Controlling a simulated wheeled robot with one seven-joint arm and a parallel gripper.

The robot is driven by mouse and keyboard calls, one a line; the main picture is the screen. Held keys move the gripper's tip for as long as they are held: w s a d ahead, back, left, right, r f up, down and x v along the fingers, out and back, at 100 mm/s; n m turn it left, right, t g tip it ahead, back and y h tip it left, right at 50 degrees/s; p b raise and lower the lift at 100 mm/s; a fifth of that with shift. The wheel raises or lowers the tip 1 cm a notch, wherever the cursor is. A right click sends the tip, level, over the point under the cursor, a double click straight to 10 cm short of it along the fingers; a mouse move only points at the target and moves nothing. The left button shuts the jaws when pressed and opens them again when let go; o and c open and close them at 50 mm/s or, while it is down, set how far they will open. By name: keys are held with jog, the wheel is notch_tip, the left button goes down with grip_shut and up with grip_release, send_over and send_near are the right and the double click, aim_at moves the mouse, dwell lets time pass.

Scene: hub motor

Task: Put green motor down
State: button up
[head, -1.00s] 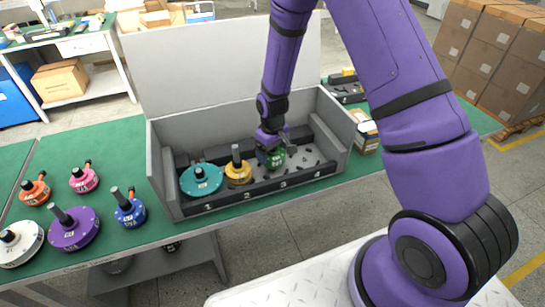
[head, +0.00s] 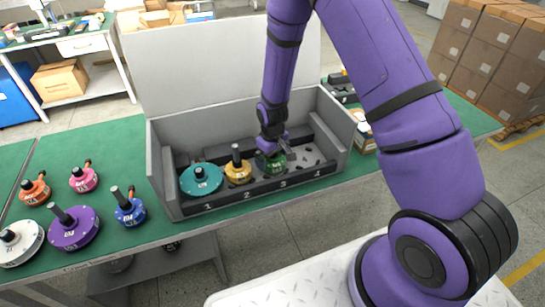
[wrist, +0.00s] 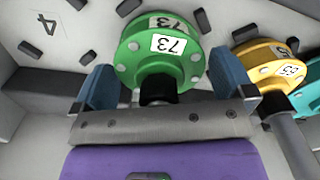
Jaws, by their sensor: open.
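The green motor (head: 268,165), labelled 73, sits in the grey box at slot 3, right of the yellow motor (head: 238,172). My gripper (head: 271,148) is just above the green motor. In the wrist view the gripper's two blue fingers (wrist: 162,78) stand apart on either side of the green motor's (wrist: 140,58) dark shaft, with gaps visible, so they are open. The motor's underside is hidden.
The teal motor (head: 201,181) is at slot 1, left of the yellow one. Slot 4 holds small dark blocks but no motor. Blue (head: 129,210), purple (head: 74,229), white, pink and orange motors stand on the green table (head: 115,160) to the left. The box walls (head: 160,175) surround the slots.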

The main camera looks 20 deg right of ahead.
notch_tip(320, 180, up, 12)
jog(key=shift+r, duration=0.25)
jog(key=s+d+r+m+t, duration=0.15)
jog(key=s+r, duration=0.35)
jog(key=r, duration=0.6)
jog(key=s+d+r+m+t, duration=0.1)
jog(key=s+d+r, duration=0.3)
jog(key=r, duration=0.7)
jog(key=s+r+m+t, duration=0.1)
jog(key=s+r, duration=0.4)
jog(key=s, duration=0.5)
jog(key=s+d+r+m+t, duration=0.1)
jog(key=s+r, duration=0.4)
jog(key=s, duration=0.5)
jog(key=shift+s+d+r+t, duration=0.2)
jog(key=shift+s+d+t, duration=0.05)
jog(key=shift+t, duration=0.1)
jog(key=shift+c, duration=0.2)
